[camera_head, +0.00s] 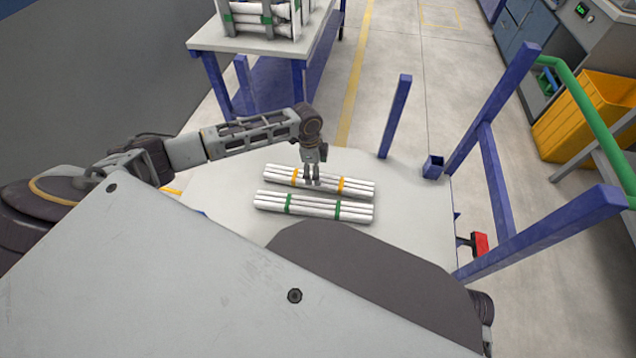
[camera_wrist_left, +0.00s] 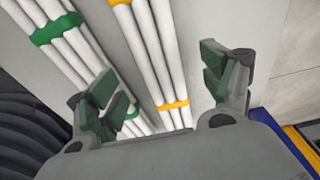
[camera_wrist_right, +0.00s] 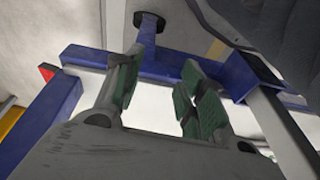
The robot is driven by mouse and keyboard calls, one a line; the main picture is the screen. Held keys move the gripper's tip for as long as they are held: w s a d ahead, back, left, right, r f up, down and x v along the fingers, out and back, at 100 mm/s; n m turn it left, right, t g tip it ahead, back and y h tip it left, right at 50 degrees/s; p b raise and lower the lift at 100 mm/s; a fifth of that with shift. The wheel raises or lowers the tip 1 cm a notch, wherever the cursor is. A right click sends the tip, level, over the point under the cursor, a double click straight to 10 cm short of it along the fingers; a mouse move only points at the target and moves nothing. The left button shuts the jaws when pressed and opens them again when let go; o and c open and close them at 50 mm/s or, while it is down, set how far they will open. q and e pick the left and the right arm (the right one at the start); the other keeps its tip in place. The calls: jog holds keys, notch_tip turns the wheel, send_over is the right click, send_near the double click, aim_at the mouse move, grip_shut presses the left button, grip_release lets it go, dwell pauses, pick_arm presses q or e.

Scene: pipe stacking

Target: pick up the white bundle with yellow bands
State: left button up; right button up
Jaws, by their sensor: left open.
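The white bundle with yellow bands (camera_head: 355,188) lies on the pale table top, behind and parallel to a white bundle with green bands (camera_head: 313,206). My left gripper (camera_head: 313,180) points down over the middle of the yellow-banded bundle. In the left wrist view the left gripper (camera_wrist_left: 163,88) is open, and the yellow-banded bundle (camera_wrist_left: 155,50) runs between its fingers. I cannot tell whether they touch it. The green-banded bundle (camera_wrist_left: 75,45) lies left of it there. My right gripper (camera_wrist_right: 163,92) is open and empty in the right wrist view, away from the bundles.
Blue posts (camera_head: 396,115) and a blue frame (camera_head: 495,180) edge the table top (camera_head: 400,215) on the right. A second table (camera_head: 255,45) at the back holds a rack with more bundles. A yellow crate (camera_head: 585,115) stands at the right. The table right of the bundles is clear.

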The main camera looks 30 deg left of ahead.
jog(key=shift+w+r, duration=0.1)
jog(key=shift+r, duration=0.05)
pick_arm(q)
jog(key=shift+f, duration=0.1)
jog(key=shift+d+f, duration=0.1)
jog(key=shift+f, duration=0.35)
jog(key=shift+f+b, duration=0.35)
jog(key=shift+b, duration=0.1)
jog(key=shift+d+f+b, duration=0.15)
jog(key=shift+f+b, duration=0.25)
jog(key=shift+f, duration=0.8)
jog(key=shift+d+f+b, duration=0.1)
jog(key=shift+f+b, duration=0.2)
jog(key=shift+f, duration=0.2)
pick_arm(e)
jog(key=r, duration=0.3)
jog(key=shift+a+r+t, duration=0.1)
jog(key=shift+a+t, duration=0.15)
jog(key=shift+t, duration=0.15)
